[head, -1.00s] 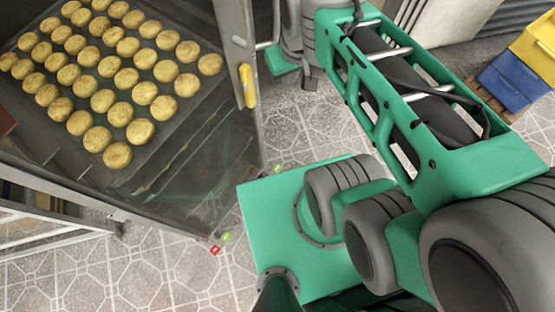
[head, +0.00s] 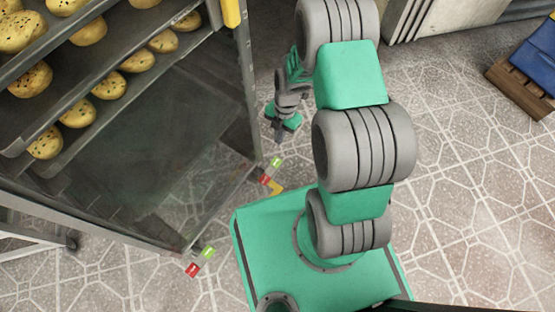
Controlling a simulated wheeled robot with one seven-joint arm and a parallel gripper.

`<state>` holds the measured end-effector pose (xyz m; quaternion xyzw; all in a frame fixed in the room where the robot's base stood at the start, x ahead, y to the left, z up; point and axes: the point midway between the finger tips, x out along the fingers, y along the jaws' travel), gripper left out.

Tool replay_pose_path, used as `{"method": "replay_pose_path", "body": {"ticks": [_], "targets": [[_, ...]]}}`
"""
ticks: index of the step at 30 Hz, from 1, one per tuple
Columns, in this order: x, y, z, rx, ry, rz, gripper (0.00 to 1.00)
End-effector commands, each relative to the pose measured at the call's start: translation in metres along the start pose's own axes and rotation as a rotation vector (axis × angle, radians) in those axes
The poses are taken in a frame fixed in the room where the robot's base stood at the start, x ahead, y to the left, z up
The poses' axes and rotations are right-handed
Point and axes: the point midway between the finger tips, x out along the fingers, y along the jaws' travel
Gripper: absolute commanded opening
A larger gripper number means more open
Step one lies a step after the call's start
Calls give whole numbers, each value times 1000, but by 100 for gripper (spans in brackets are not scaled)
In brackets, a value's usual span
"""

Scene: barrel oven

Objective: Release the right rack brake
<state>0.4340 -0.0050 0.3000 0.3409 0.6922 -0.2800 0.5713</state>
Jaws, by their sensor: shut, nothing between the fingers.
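The rack (head: 120,160), a metal trolley with trays of rolls, stands at the left in the head view. Two brake pedals, each with a red and a green part, stick out at its foot. The right rack brake (head: 271,171) is at the right corner, and the other brake (head: 200,262) is at the near corner. A yellow piece shows on the floor side just beside the right one. My gripper (head: 279,136) is shut and empty, pointing down a little above the right brake in the picture, apart from it. Its height over the floor is hard to tell.
Rolls (head: 110,84) lie on the upper trays. A yellow handle (head: 231,12) is on the rack's right upright. A blue crate (head: 535,60) on a wooden pallet (head: 520,88) stands at the far right. The tiled floor right of my arm is clear.

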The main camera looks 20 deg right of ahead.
Motion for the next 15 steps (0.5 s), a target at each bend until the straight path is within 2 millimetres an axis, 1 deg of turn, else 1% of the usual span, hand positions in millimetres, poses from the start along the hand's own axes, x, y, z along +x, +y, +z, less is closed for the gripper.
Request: {"method": "replay_pose_path", "body": {"ticks": [5,8,11,15], "targets": [[2,0,-1,1,1,-2,0],[14,0,0,1,1,-2,0],[34,-1,0,1,3,-4,0],[66,-1,0,1,3,-4,0]]}}
